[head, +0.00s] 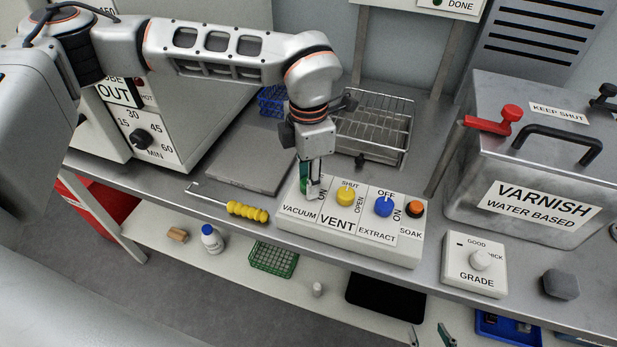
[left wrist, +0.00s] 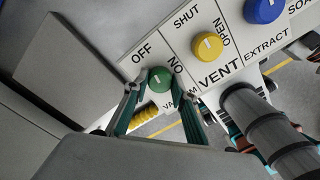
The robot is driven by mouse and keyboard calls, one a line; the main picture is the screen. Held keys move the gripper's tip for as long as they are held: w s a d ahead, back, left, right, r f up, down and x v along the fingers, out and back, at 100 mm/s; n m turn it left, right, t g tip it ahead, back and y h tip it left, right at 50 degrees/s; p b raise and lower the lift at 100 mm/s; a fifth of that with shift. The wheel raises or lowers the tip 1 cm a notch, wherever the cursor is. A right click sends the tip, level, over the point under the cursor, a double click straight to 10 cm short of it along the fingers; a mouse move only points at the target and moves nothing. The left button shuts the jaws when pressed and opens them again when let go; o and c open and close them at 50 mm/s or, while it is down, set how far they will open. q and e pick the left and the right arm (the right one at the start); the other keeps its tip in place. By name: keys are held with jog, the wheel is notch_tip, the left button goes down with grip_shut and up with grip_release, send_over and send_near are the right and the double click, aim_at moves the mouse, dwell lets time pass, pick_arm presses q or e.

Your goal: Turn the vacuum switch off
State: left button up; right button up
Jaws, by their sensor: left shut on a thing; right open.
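The control box (head: 290,222) on the bench has a green VACUUM knob (head: 304,185) at its left end. My left gripper (head: 314,190) is shut on this knob from above and partly hides it in the head view. In the left wrist view the green knob (left wrist: 160,79) sits between the two teal fingertips (left wrist: 158,92), below the OFF and ON labels. A short white mark shows on the knob; I cannot tell exactly which label it points to. My right gripper (head: 430,336) is open and empty at the bottom edge of the head view.
Right of the green knob are the yellow VENT knob (head: 346,194), blue EXTRACT knob (head: 384,206) and orange SOAK button (head: 415,209). A yellow-handled hook tool (head: 248,212) lies left of the box. A wire rack (head: 375,120) stands behind, a varnish tank (head: 545,160) at right.

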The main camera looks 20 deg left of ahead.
pick_arm(q)
jog(key=shift+n, duration=1)
jog(key=o, duration=1.1)
jog(key=shift+r, duration=0.1)
notch_tip(320, 180, up, 12)
jog(key=shift+f, duration=0.1)
